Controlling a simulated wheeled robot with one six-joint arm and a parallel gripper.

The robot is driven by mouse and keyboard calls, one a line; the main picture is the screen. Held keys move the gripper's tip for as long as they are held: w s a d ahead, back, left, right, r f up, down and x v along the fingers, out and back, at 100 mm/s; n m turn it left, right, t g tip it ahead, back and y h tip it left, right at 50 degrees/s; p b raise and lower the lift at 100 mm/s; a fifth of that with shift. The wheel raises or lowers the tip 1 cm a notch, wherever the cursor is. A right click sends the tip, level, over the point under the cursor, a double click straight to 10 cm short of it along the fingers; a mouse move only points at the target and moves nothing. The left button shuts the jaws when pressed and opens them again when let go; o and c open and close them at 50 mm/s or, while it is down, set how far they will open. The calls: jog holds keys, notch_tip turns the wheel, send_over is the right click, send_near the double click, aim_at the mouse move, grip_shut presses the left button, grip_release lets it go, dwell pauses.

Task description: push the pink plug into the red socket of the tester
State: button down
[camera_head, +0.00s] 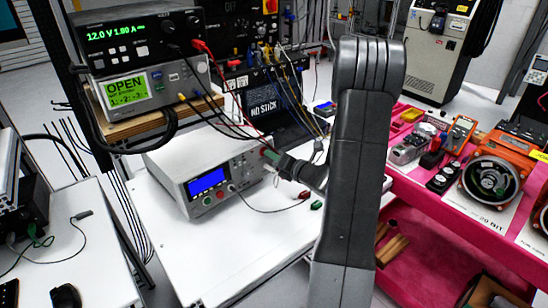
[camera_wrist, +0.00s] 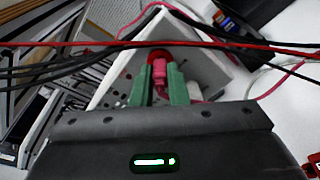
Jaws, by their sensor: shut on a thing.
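The tester (camera_head: 210,165) is a white box with a blue screen, standing on the white table in the head view. My gripper (camera_head: 269,154) reaches in from the right, close to the right end of the tester's front panel. In the wrist view, the green fingers of my gripper (camera_wrist: 160,82) are shut on the pink plug (camera_wrist: 159,72). The plug lines up with the round red socket (camera_wrist: 157,55) just beyond it. Its front end is at or very near the socket; I cannot tell how deep it sits. The arm and fingers hide this spot in the head view.
Red and black cables (camera_wrist: 230,45) cross the wrist view above the fingers. A red plug (camera_head: 304,195) and a green plug (camera_head: 316,205) lie on the table right of the tester. Stacked instruments (camera_head: 140,35) stand behind. The front of the white table (camera_head: 225,255) is clear.

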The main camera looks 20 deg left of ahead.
jog(key=shift+a, duration=0.1)
dwell(0.5)
jog(key=c, duration=1.3)
grip_release()
jog(key=shift+c, duration=0.2)
jog(key=v, duration=0.6)
jog(key=shift+d, duration=0.45)
jog(key=shift+s, duration=0.15)
jog(key=shift+x, duration=3.55)
